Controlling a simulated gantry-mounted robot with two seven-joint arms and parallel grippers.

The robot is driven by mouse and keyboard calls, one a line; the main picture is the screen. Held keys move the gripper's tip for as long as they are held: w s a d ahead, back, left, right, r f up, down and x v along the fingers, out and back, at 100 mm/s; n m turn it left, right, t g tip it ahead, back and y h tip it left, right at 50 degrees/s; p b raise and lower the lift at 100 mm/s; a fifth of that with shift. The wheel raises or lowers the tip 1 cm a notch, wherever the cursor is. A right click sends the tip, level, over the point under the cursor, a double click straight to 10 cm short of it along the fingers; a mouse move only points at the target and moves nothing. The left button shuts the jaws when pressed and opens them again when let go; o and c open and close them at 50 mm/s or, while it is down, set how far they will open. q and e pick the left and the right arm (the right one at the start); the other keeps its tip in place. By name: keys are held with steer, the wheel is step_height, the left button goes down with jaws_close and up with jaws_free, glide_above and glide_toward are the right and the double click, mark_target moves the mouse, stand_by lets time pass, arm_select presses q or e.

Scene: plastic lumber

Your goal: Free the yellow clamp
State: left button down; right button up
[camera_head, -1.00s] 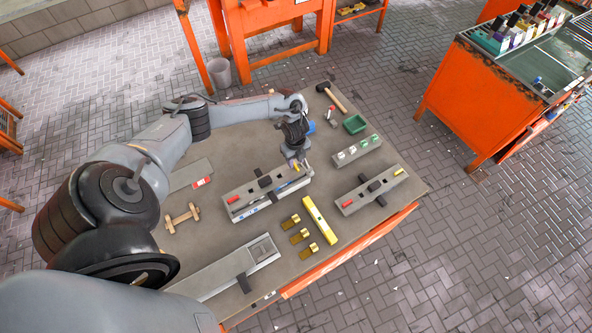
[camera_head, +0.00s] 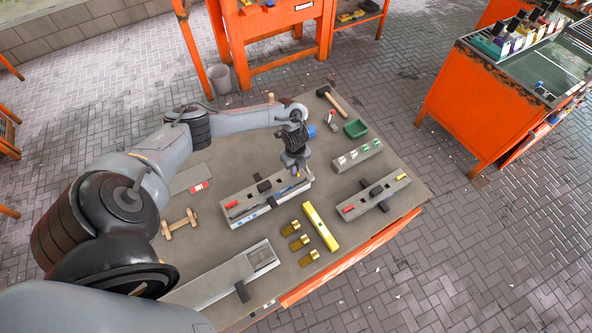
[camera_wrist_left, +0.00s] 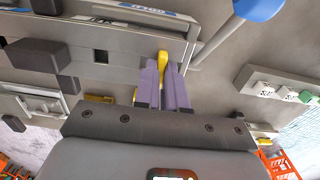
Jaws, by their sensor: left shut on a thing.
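My left gripper (camera_head: 297,174) is at the right end of the middle grey beam fixture (camera_head: 262,192). In the left wrist view, its purple fingers (camera_wrist_left: 164,88) are closed around a narrow yellow piece, the yellow clamp (camera_wrist_left: 163,64), at the fixture's edge. In the head view the gripper hides most of this clamp. A red clamp (camera_head: 232,204) sits at the fixture's left end, and a black block (camera_head: 264,185) stands at its middle. The right gripper is not in view.
A second fixture (camera_head: 373,194) to the right carries a red and a yellow piece. A yellow bar (camera_head: 320,228) and brass pieces (camera_head: 294,228) lie in front. A green tray (camera_head: 355,128), a hammer (camera_head: 331,98) and a socket block (camera_head: 357,153) are farther back.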

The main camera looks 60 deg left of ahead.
arm_select(q)
steer(key=shift+r+n+p, duration=0.15)
steer(key=shift+n+p, duration=0.95)
steer(key=shift+p, duration=0.05)
steer(key=shift+n+p, duration=0.6)
steer(key=shift+n, duration=0.1)
steer(key=shift+n+p, duration=0.3)
steer(key=shift+n, duration=0.2)
